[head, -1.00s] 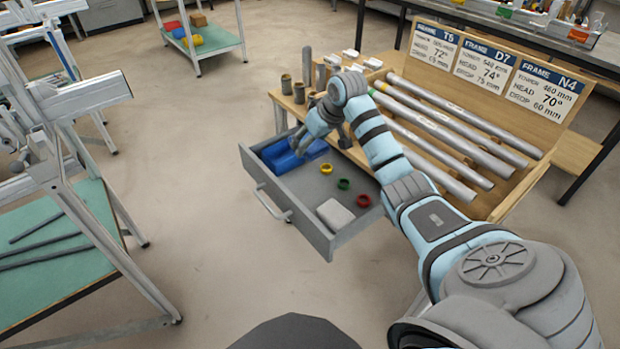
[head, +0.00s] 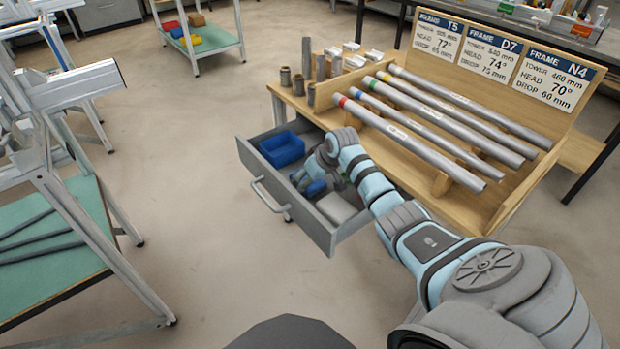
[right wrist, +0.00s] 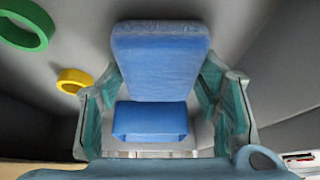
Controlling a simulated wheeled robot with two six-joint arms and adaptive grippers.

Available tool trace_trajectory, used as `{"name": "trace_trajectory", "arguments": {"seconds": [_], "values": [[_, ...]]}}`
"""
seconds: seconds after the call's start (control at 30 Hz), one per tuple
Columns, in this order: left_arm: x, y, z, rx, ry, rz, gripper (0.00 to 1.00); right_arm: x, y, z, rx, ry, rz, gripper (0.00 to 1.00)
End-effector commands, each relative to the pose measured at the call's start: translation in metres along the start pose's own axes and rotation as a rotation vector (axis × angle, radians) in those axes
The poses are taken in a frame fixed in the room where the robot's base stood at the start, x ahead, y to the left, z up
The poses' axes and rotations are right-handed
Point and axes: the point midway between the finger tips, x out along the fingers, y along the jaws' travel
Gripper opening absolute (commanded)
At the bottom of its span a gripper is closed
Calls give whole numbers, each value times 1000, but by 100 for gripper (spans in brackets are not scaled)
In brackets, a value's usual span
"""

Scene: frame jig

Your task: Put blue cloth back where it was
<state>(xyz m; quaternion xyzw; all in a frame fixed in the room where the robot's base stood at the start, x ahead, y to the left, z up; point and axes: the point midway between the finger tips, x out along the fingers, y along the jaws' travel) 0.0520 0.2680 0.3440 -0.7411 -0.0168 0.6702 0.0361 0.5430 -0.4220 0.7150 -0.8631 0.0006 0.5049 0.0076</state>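The blue cloth (right wrist: 160,62) looks like a folded pad between the two fingers of my right gripper, which touch its sides in the right wrist view. In the head view, my right gripper (head: 317,186) is low over the open drawer (head: 263,187), with blue of the cloth showing at its fingertips. Its height above the drawer floor is hard to tell. A blue bin (head: 281,149) stands in the drawer's far left corner. A pale grey block (head: 338,207) lies just in front of the gripper. My left gripper is out of view.
The wooden bench (head: 490,205) with metal tubes (head: 430,150) borders the drawer. The drawer's walls surround my gripper.

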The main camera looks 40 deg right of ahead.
Motion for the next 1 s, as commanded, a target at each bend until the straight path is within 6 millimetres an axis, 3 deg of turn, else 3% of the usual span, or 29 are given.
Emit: {"name": "trace_trajectory", "arguments": {"seconds": [0.03, 0.1, 0.13, 0.53, 0.67, 0.9, 1.0], "values": [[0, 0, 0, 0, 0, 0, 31, 0, 0, 0, 0, -1, 0, 66], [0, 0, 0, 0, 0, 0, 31, 0, 0, 0, 0, -1, 0, 77], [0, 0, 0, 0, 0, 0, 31, 0, 0, 0, 0, -1, 0, 78], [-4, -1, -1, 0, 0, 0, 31, -9, 1, -2, 0, -1, 1, 78], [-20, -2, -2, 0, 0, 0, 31, -36, 1, -4, -2, 1, 2, 78], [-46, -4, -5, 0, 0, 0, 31, -102, 1, -4, -4, -1, 2, 78], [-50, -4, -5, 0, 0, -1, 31, -117, 1, -3, -1, 0, 1, 78]]}}
